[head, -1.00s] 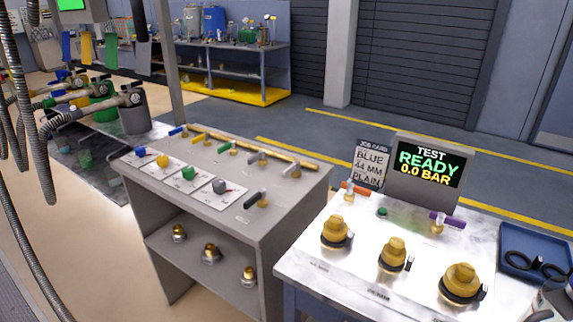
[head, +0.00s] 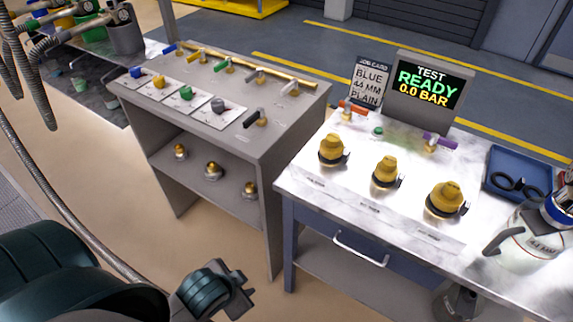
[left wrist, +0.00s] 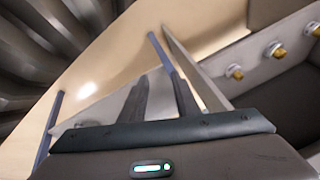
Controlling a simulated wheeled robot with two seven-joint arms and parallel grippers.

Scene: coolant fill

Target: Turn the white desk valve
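The white valve (head: 291,88) has a pale lever on a brass body. It stands near the back right of the grey cabinet top in the head view, below the end of a brass pipe. My left gripper (head: 242,289) is low in front of the cabinet, well apart from the valve. In the left wrist view its two dark fingers (left wrist: 160,98) stand apart with nothing held between them. The right gripper is out of view.
A cabinet shelf (head: 195,172) holds brass fittings. The marble-topped bench (head: 320,192) at right has yellow caps, orange and purple levers, a READY display (head: 428,82), a blue tray (head: 512,190) and a white jug (head: 525,240). A hose hangs at left. The floor between is free.

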